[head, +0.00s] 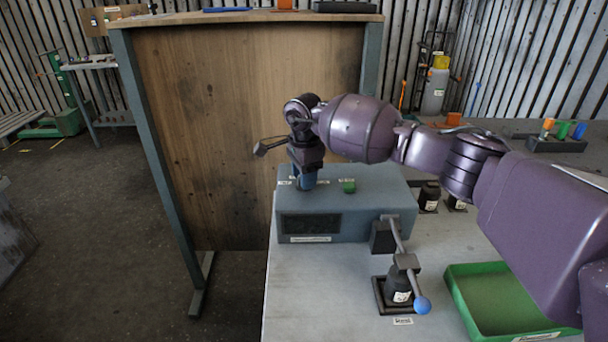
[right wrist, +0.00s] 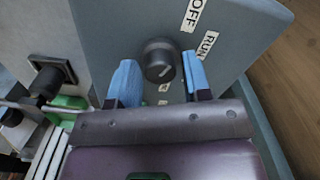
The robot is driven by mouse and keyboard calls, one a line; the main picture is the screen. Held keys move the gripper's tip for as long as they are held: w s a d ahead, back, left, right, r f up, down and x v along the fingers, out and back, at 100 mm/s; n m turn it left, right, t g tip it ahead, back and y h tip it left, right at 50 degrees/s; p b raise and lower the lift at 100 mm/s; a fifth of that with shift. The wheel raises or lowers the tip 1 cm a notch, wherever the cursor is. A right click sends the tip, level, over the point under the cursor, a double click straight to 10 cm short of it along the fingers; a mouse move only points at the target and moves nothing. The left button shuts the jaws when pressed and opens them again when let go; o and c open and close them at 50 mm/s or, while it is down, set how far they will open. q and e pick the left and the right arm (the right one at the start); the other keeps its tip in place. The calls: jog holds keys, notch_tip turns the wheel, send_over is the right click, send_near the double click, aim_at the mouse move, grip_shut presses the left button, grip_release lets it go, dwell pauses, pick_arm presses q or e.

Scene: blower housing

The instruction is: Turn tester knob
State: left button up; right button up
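The tester is a blue-grey box (head: 355,225) on the near bench in the head view, with a dark window in its front. Its round black knob (right wrist: 158,60) shows in the right wrist view, with a pale mark towards its lower right. My right gripper (head: 305,182) points down over the tester's top and hides the knob in the head view. Its blue fingers stand apart on either side of the knob; firm contact cannot be told. My left gripper is out of view.
A green button (head: 348,186) is on the tester's top, right of my gripper. A green tray (head: 500,300) lies at the right. A wooden panel (head: 200,130) rises behind left.

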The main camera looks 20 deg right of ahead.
jog(key=c, duration=0.6)
